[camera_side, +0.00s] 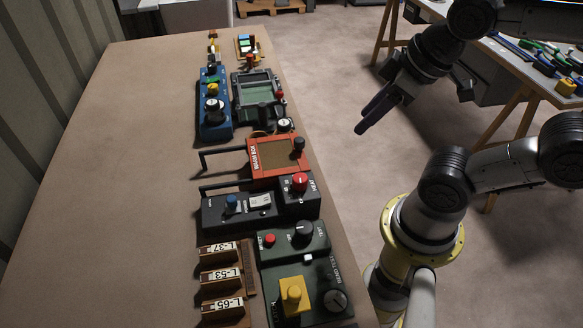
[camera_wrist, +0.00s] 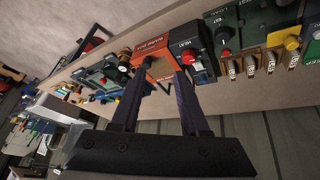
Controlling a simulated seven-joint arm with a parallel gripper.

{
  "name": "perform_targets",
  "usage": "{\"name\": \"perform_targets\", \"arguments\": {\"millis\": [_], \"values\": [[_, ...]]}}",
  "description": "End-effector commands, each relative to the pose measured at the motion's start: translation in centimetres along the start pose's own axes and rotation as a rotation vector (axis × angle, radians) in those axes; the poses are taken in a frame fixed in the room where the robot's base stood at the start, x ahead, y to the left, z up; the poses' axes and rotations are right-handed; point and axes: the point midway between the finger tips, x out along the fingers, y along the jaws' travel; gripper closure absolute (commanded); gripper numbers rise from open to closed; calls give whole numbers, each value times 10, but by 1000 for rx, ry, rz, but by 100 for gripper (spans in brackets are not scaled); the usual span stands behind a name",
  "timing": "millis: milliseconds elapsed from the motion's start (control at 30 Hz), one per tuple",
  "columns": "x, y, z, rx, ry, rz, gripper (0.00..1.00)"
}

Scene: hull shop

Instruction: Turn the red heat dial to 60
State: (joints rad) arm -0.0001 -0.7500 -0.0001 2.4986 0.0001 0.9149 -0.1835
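The red heat dial (camera_side: 299,182) sits on top of a dark box (camera_side: 301,202) with white lettering at the right side of the bench. It also shows in the wrist view (camera_wrist: 187,57), just beyond the right fingertip. The number it points to is too small to read. My gripper (camera_side: 362,129) hangs in the air to the right of the bench and higher in the picture than the dial, well apart from it. In the wrist view my gripper (camera_wrist: 160,74) has its two dark fingers spread apart, with nothing between them.
A red-orange box (camera_side: 275,157) with a dark knob stands beside the dial's box. On the other side is a green box (camera_side: 312,240) with black dials and a yellow knob. Labelled wooden blocks (camera_side: 221,279) lie nearby. The bench's left part (camera_side: 110,180) is clear.

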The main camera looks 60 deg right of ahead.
Motion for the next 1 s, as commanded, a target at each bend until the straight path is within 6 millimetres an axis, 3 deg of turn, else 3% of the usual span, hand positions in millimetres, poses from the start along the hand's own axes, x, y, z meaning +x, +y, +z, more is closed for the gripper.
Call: {"name": "perform_targets", "arguments": {"millis": [33, 100, 133, 533, 800, 1000], "values": [[-2, 0, -1, -92, -4, -1, 44], [-6, 1, -3, -249, -9, -3, 32], [-7, 1, -5, -320, -16, -6, 31], [-9, -8, -44, -1343, -112, -169, 31], [15, -34, -84, -2018, -138, -432, 31], [38, -55, -95, -2114, -168, -543, 31]]}}
